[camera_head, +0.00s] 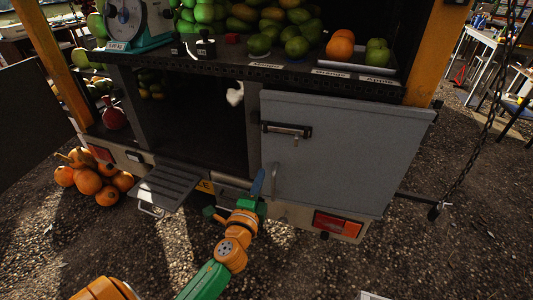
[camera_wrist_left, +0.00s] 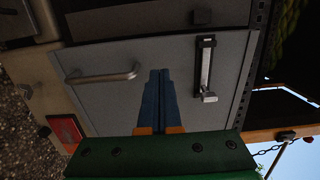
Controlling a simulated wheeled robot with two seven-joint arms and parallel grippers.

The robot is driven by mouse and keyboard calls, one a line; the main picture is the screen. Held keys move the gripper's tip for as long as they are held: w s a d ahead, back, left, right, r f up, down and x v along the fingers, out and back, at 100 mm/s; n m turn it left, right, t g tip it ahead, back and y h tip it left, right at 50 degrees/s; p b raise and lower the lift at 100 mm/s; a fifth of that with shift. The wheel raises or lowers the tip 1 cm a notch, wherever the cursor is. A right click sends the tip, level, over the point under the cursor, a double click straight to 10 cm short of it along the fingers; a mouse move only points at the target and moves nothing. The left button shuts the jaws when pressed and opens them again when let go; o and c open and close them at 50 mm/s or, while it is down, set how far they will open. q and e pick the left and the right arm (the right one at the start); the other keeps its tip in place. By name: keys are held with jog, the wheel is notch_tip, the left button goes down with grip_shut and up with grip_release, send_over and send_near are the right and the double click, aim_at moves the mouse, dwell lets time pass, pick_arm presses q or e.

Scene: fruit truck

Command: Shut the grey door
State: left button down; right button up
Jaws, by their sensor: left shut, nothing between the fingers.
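The grey door (camera_head: 355,150) covers the right part of the truck's rear, below the counter. It carries a dark latch (camera_head: 287,130) and a bar handle (camera_head: 276,183) near its left edge. I cannot tell if a narrow gap is left along its edges. My left gripper (camera_head: 259,183) is shut and empty, at the door's lower left edge by the handle. In the left wrist view its fingers (camera_wrist_left: 158,85) point at the door (camera_wrist_left: 135,58), between the bar handle (camera_wrist_left: 103,76) and the latch (camera_wrist_left: 207,70). Contact is unclear. My right gripper is out of view.
Left of the door is a dark open compartment (camera_head: 198,120). A fold-out step (camera_head: 172,184) juts out below it, with pumpkins (camera_head: 90,180) on the ground beside. A chain (camera_head: 478,140) hangs at the right. Fruit and a scale (camera_head: 137,22) stand on the counter.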

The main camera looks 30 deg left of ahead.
aim_at(269, 151)
pick_arm(q)
jog(key=x, duration=0.8)
jog(key=shift+a+f, duration=0.15)
jog(key=shift+w+a, duration=0.15)
jog(key=shift+w, duration=0.25)
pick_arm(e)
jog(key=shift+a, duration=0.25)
